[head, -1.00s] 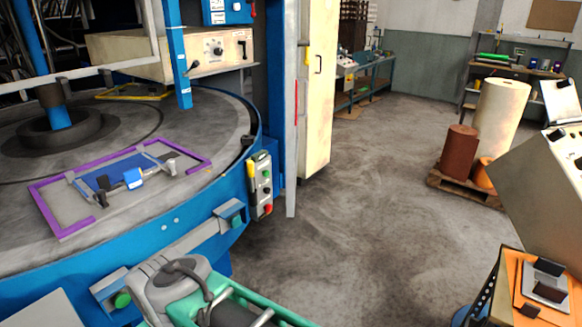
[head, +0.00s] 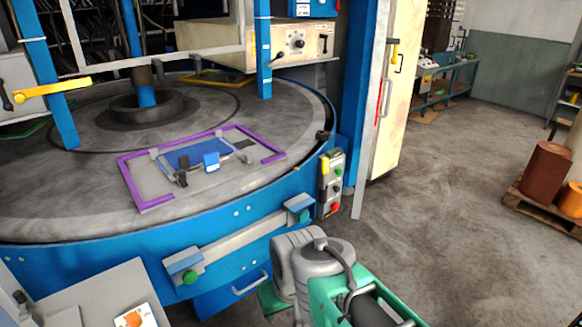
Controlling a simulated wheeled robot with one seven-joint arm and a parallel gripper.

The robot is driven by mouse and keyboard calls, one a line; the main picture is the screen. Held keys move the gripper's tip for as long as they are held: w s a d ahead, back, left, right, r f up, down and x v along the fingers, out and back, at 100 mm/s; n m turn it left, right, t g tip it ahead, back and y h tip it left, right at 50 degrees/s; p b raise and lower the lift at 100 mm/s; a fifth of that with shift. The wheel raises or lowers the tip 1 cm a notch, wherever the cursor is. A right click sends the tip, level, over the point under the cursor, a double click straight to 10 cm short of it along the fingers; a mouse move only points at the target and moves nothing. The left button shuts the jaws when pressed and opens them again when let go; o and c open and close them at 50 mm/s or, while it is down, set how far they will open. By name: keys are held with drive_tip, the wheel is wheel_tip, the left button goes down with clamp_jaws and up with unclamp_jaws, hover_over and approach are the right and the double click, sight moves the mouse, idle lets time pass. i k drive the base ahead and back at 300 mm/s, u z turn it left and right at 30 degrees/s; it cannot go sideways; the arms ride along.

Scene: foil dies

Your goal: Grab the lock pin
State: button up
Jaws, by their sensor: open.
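I cannot pick out a lock pin for certain. A yellow bar handle (head: 52,88) with a black knob shows at the left, in front of a blue post. A purple frame (head: 150,203) lies on the round grey table (head: 70,205), around a flat blue fixture (head: 190,155) with a small blue block (head: 211,161) and black clamps. My grey and green arm shows at the bottom centre, in front of the table's blue rim. My gripper's fingers are not visible.
A control box (head: 331,185) with coloured buttons hangs at the rim's right. A rail with green-buttoned ends (head: 225,240) crosses the rim. A grey panel (head: 105,295) stands at the lower left. Open floor (head: 440,215) lies right, before a pallet (head: 540,208) with a brown cylinder.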

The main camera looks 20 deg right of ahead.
sight(325, 164)
drive_tip(key=z, duration=0.1)
drive_tip(key=i, duration=1.45)
